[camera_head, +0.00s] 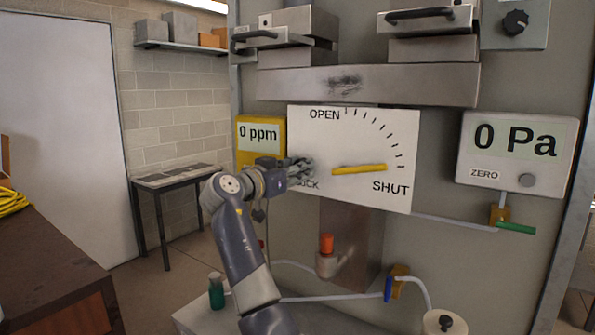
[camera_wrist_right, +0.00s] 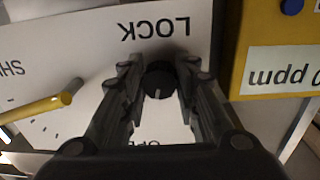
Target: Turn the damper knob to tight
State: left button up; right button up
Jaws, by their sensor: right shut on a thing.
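The white dial plate (camera_head: 340,135) reads OPEN at the top, SHUT at the lower right, and a partly covered LOCK at the lower left. A small black damper knob (camera_wrist_right: 159,78) with a pale mark sits beside LOCK in the right wrist view. My right gripper (camera_head: 303,170) is at the plate's left side, its fingers closed on the knob's two sides. The gripper hides the knob in the head view. The yellow lever (camera_head: 358,169) lies nearly level, its right end just above SHUT. No "tight" marking is readable. My left gripper is out of view.
A yellow 0 ppm meter (camera_head: 260,135) is close to the left of my right gripper. A 0 Pa gauge (camera_head: 515,145) hangs at right. A metal ledge (camera_head: 370,85) juts out above the plate. Tubes and an orange-topped fitting (camera_head: 326,244) are below.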

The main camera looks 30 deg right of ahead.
jog(key=m+b, duration=0.2)
jog(key=m, duration=0.4)
jog(key=m+b, duration=0.3)
jog(key=m, duration=0.3)
jog(key=m+y+b, duration=0.1)
jog(key=m+b, duration=0.1)
jog(key=m, duration=0.4)
jog(key=shift+w+r+t+b, duration=0.15)
jog(key=shift+r+t+b, duration=0.1)
jog(key=shift+t+b, duration=0.05)
jog(key=shift+m, duration=0.3)
jog(key=o, duration=1.1)
jog(key=shift+c, duration=0.2)
jog(key=v, duration=1.2)
